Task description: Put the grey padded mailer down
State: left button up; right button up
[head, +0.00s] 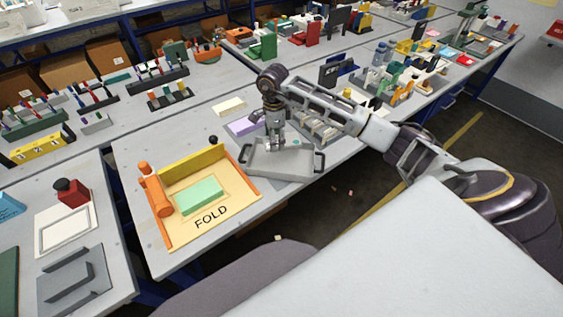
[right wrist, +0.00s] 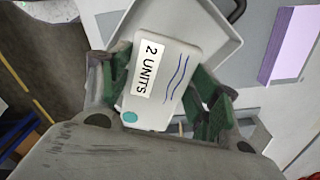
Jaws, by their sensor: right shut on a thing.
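The grey padded mailer (right wrist: 163,82) is pale, with a "2 UNITS" label, blue wavy lines and a teal dot in the right wrist view. My right gripper (right wrist: 160,92) is shut on it, with green fingertips along its two sides. In the head view my right gripper (head: 276,147) is at a grey tray (head: 282,170) with dark handles, and the mailer (head: 291,143) is partly hidden by the gripper. The mailer is over the tray; I cannot tell whether it touches the tray floor. My left gripper is not in view.
A yellow FOLD board (head: 232,222) with a green block (head: 200,195) and an orange roller (head: 157,195) lies left of the tray. A purple pad (head: 243,125) is just behind the tray. A grey rack (head: 318,128) stands close to its right. The bench's front edge is near the tray.

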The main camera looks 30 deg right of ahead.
jog(key=shift+f, duration=0.15)
send_over(276, 163)
jog(key=shift+w+f+p, duration=0.15)
jog(key=shift+f+p, duration=0.15)
jog(key=shift+f, duration=2.7)
jog(key=shift+f, duration=1.85)
jog(key=shift+f, duration=0.15)
jog(key=o, duration=1)
jog(key=shift+r, duration=6.15)
